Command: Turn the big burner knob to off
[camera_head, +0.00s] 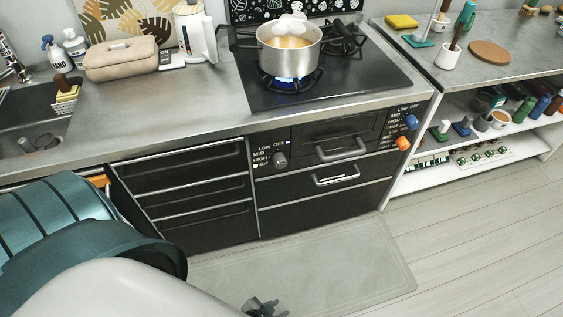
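A grey round knob (280,160) sits on the left of the stove's black front panel, with LOW, OFF, MID and HIGH marked around it. A blue knob (411,122) and an orange knob (403,143) sit on the panel's right end, with similar labels. The grey knob looks the largest; no label reads "big burner". A blue flame (290,82) burns under a steel pot (289,50). My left gripper (265,307) shows only in part at the bottom edge, above the floor mat and well below the knobs. Its opening is unclear. My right gripper is out of view.
Drawers with bar handles (340,149) lie below the cooktop. A grey mat (340,265) covers the floor in front. A beige bag (121,59) and a white kettle (196,35) stand on the left counter. A shelf unit (480,120) with several items stands right.

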